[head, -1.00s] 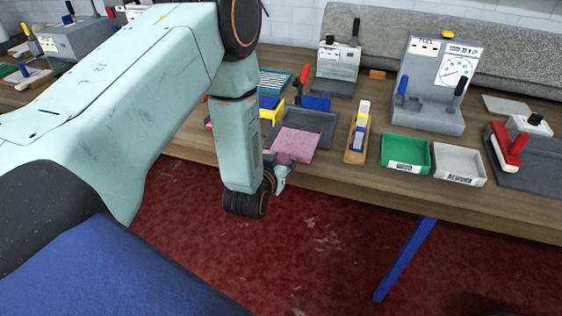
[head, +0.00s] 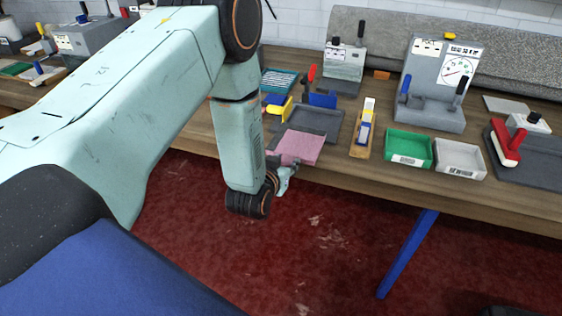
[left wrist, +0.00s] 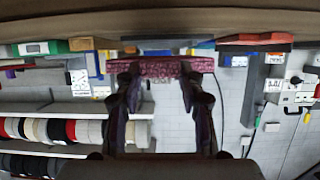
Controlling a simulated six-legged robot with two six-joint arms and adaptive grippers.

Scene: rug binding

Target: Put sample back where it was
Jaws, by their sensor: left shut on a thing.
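The pink sample (head: 298,148), a flat square piece, is at the front edge of the wooden table, in front of the dark grey tray (head: 318,121). In the head view it overlaps the tray's near edge; I cannot tell if it touches the tray or table. My left gripper (head: 291,169) is at the sample's near side, shut on it. In the left wrist view the sample (left wrist: 165,67) spans between the two fingertips of the gripper (left wrist: 165,75). My left forearm hides part of the table. My right gripper is not in view.
A yellow-handled tool (head: 282,109) lies left of the tray. A wooden block with a blue and yellow tool (head: 363,130), a green bin (head: 407,148) and a white bin (head: 459,160) stand to the right. A grey gauge stand (head: 432,85) is behind them.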

